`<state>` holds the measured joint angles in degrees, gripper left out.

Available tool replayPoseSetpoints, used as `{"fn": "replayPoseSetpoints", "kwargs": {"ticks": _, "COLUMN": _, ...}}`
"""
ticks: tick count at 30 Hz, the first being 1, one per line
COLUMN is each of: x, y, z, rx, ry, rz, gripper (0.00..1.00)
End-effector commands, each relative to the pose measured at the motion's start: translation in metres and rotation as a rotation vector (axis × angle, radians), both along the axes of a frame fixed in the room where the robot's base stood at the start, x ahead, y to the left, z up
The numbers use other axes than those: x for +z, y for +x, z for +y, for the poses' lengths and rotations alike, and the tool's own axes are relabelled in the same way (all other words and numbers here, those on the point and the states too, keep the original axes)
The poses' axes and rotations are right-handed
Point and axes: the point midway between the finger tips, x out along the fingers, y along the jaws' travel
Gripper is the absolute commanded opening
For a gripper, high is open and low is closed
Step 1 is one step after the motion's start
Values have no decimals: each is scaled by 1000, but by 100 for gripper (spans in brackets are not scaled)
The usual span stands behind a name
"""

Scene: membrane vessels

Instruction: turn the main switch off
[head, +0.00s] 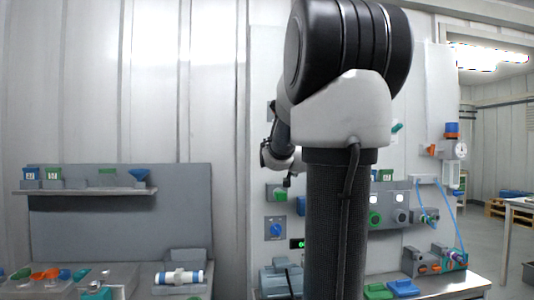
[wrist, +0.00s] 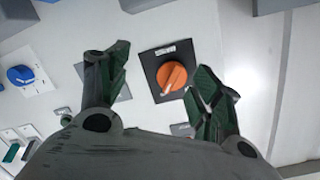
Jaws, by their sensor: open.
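An orange rotary knob (wrist: 171,77) with a pale pointer mark sits on a black square plate with a small white label, in the wrist view; it looks like the main switch. The label is too small to read. My gripper (wrist: 158,66) is open and empty, its two dark fingers spread either side of the knob in the picture. The right finger appears close to the plate's edge, but I cannot tell the depth or any contact. In the head view my arm blocks part of the panel, and I cannot make out the orange knob there.
A blue rotary knob (head: 275,228) on a grey plate and a green one (head: 279,194) are on the panel left of my arm. A grey unit with round buttons (head: 390,205) is to its right. A workbench with parts (head: 180,277) stands at left.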

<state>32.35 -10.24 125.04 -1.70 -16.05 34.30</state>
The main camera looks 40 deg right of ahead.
Motion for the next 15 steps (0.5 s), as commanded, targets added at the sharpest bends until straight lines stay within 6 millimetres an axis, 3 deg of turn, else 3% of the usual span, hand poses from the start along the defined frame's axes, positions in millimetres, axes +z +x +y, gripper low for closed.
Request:
{"fn": "replayPoseSetpoints", "kwargs": {"ticks": 1, "x": 16, "y": 2, "z": -1, "rx": -2, "ry": -4, "rz": -70, "gripper": 66}}
{"fn": "replayPoseSetpoints", "kwargs": {"ticks": 5, "x": 38, "y": 4, "z": -1, "rx": -2, "ry": 11, "rz": -186, "gripper": 66}}
{"fn": "replayPoseSetpoints", "kwargs": {"ticks": 15, "x": 37, "y": 45, "z": -25, "rx": -3, "ry": 29, "rz": -197, "gripper": 66}}
